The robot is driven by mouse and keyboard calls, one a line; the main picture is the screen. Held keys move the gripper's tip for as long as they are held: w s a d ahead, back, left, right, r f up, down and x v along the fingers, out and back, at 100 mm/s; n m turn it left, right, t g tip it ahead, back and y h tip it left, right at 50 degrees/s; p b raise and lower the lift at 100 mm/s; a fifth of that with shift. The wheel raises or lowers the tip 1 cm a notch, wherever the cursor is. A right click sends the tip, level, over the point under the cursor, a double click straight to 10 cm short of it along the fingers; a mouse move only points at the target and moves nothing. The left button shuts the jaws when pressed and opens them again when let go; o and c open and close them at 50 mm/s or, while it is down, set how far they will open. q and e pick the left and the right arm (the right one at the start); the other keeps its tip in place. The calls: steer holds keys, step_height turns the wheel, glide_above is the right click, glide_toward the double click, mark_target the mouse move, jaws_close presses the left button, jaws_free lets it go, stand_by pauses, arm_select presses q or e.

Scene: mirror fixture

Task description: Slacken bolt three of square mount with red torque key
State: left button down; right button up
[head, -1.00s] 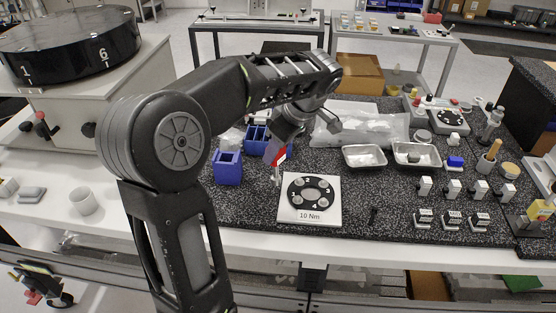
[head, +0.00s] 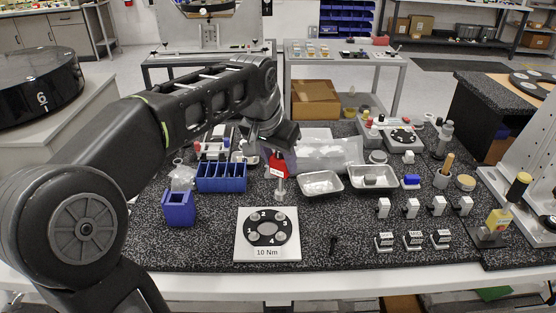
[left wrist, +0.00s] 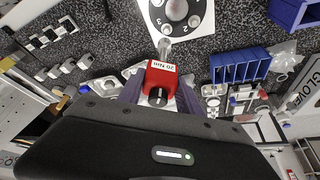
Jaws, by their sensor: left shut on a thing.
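The square mount (head: 240,250) is a white plate with a black ring, numbered bolts and a "10 Nm" label, lying flat on the dark speckled mat. My left gripper (head: 277,154) is shut on the red torque key (head: 279,170), which points shaft down beyond the mount's far edge, apart from the bolts. In the left wrist view the red key (left wrist: 160,76) sits between the fingers (left wrist: 160,95), its shaft towards the mount (left wrist: 201,12), part of which is cut off. My right gripper is out of view.
A blue open box (head: 178,210) and a blue divided bin (head: 221,178) stand left of the key. Metal trays (head: 322,184) lie to its right. Several small blocks (head: 384,242) stand right of the mount. The mat right in front of the mount is narrow.

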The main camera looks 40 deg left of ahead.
mark_target(279, 192)
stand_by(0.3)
arm_select(q)
steer(key=shift+f+b, duration=2.3)
steer(key=shift+f, duration=0.3)
steer(key=shift+f+b, duration=0.65)
steer(key=shift+f, duration=0.2)
